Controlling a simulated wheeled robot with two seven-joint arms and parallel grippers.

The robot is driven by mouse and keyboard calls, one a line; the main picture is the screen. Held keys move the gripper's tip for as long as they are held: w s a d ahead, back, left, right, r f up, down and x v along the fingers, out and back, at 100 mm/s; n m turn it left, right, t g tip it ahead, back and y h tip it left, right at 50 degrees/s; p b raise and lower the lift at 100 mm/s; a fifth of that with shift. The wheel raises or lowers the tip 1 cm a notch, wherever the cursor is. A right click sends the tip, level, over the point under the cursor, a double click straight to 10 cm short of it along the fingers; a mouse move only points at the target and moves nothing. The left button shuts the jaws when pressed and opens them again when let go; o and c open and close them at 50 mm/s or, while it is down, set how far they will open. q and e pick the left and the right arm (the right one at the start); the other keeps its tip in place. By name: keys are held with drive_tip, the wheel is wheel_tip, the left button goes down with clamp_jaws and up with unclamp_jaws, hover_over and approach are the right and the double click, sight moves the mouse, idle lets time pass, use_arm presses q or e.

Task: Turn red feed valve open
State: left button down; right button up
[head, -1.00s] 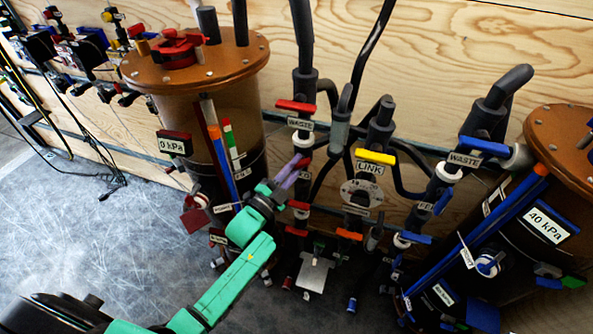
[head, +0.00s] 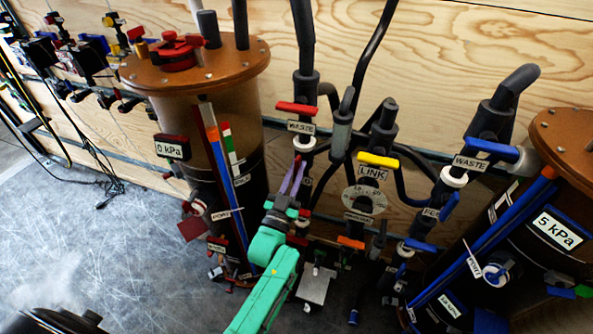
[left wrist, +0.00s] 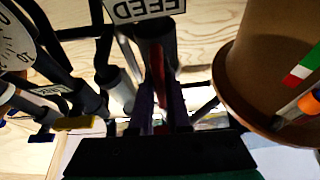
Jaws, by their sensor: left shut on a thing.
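The red feed valve handle (left wrist: 159,88) shows in the left wrist view as a dark red bar between my purple fingers, below an upside-down FEED label (left wrist: 145,9). In the head view, my left gripper (head: 296,172) is at this valve, below the red WASTE valve (head: 297,108). Its fingers are shut on the handle, and a little red shows near their tips. The fingers and wrist hide most of the handle and valve body, so its exact angle is hard to tell. My right gripper is not in view.
The red-topped tank (head: 197,75) with a 0 kPa display (head: 172,149) stands left of the gripper. The yellow LINK valve (head: 379,160) and pipes stand to the right. The right tank's display (head: 558,231) reads 5 kPa.

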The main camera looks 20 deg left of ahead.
use_arm(q)
drive_tip(key=shift+f+n+y, duration=0.25)
drive_tip(key=shift+n+y, duration=0.35)
drive_tip(key=shift+n, duration=0.2)
drive_tip(key=c, duration=0.9)
unclamp_jaws()
drive_tip(key=shift+r, duration=0.1)
drive_tip(key=shift+s, duration=0.1)
drive_tip(key=b+v, duration=0.3)
drive_tip(key=v, duration=1.1)
drive_tip(key=shift+s, duration=0.2)
drive_tip(key=shift+f, duration=0.2)
